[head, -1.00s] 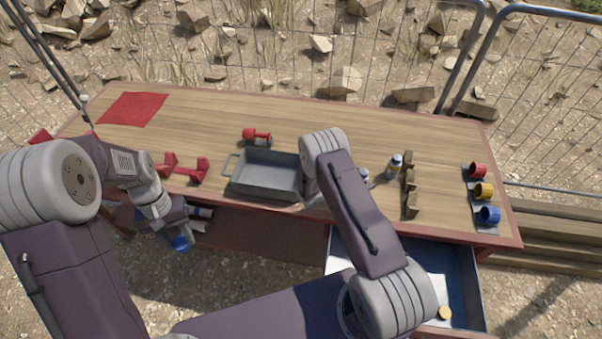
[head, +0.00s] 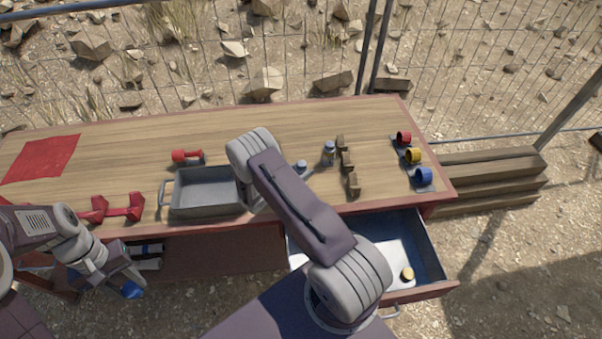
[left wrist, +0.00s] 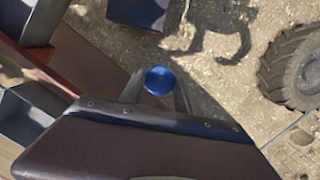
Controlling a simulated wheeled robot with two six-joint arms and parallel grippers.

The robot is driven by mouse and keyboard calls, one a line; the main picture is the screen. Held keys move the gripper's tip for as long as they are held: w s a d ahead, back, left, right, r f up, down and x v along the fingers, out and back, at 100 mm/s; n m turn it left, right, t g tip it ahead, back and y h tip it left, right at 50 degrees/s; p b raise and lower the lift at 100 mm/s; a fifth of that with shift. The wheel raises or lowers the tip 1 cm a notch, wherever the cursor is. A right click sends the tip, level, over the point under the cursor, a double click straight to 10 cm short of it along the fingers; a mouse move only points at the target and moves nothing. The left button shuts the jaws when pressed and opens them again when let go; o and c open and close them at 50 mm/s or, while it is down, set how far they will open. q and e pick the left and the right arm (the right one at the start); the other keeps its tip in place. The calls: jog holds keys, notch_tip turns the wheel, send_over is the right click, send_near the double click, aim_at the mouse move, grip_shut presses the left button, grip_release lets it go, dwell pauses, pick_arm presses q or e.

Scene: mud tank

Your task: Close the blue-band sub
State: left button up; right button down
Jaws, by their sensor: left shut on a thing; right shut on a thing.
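My left gripper (head: 124,284) hangs off the table's front left side, shut on a blue round piece (head: 132,290). In the left wrist view the blue piece (left wrist: 159,80) shows as a disc between the two fingers. A small upright pale cylinder with a blue band (head: 329,152) stands on the table beside a notched brown wooden block (head: 347,166). A small grey-blue item (head: 302,166) lies left of it, partly behind my right arm. I cannot tell which is the sub. My right gripper is hidden behind my right arm.
A grey tray (head: 180,208) stands mid-table. Red, yellow and blue cups (head: 423,177) line the right end. An open drawer (head: 430,250) juts out in front, with a yellow round piece (head: 407,273) inside.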

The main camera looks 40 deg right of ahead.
aim_at(298, 166)
pick_arm(q)
jog(key=shift+f, duration=0.2)
pick_arm(e)
notch_tip(298, 166, up, 3)
pick_arm(q)
jog(key=shift+f+b, duration=0.5)
jog(key=shift+b, duration=0.2)
pick_arm(e)
jog(key=s+r, duration=0.7)
jog(key=s, duration=0.4)
jog(key=shift+s+a+r, duration=0.15)
jog(key=shift+s+r, duration=0.05)
jog(key=shift+s, duration=0.2)
jog(key=c, duration=1.4)
grip_release()
jog(key=shift+c, duration=0.2)
grip_shut()
jog(key=shift+w+a, duration=0.1)
